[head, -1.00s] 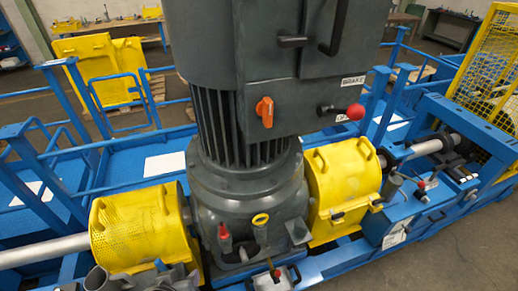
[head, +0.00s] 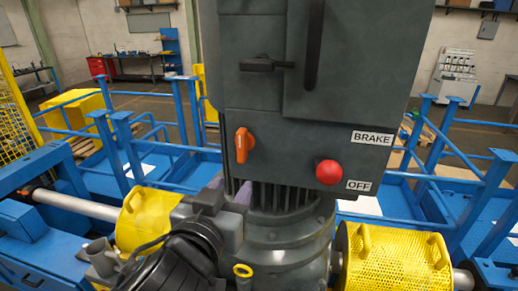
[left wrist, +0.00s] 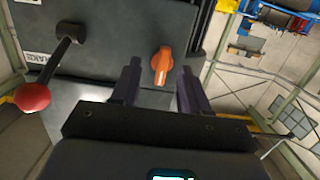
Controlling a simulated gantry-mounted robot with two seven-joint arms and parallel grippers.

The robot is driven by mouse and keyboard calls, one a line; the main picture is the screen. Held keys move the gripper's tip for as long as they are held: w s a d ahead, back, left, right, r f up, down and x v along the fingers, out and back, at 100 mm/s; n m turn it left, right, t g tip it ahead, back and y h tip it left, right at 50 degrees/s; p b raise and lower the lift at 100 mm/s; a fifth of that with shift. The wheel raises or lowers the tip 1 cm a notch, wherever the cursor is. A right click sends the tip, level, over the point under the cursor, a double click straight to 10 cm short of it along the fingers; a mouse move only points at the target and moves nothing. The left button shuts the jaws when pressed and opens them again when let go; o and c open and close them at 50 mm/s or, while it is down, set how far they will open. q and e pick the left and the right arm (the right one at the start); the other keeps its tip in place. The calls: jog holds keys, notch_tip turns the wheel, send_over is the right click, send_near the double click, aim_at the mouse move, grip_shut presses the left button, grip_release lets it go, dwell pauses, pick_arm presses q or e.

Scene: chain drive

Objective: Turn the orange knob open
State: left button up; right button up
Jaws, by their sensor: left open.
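The orange knob (head: 243,145) sits on the front of the dark grey cabinet (head: 290,150), with its grip roughly upright. My left gripper (head: 226,194) is just below the knob, at the cabinet's lower edge, with its arm coming in from the lower left. In the left wrist view the orange knob (left wrist: 162,65) shows beyond and between the two open fingers (left wrist: 159,88). The fingers are empty, and I see no contact with the knob. My right gripper is not in view.
The red ball-ended lever (head: 329,172) sticks out right of the knob, near the BRAKE and OFF labels. A black handle (head: 265,64) is above. Yellow guards (head: 395,258) flank the motor below. Blue railings (head: 480,215) stand around.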

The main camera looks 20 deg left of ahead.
pick_arm(q)
jog(key=t, duration=0.1)
send_near(240, 137)
jog(key=f, duration=0.1)
jog(key=shift+t, duration=0.3)
jog(key=w, duration=0.2)
jog(key=w+p, duration=0.1)
jog(key=w, duration=0.2)
jog(key=w+p, duration=0.1)
jog(key=w, duration=0.2)
jog(key=shift+w+a+r, duration=0.15)
jog(key=shift+a+r, duration=0.15)
jog(key=shift+a, duration=0.05)
jog(key=shift+w+f, duration=0.1)
jog(key=shift+w, duration=0.55)
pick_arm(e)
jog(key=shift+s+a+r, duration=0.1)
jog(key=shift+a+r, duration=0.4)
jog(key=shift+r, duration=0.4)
pick_arm(q)
grip_shut()
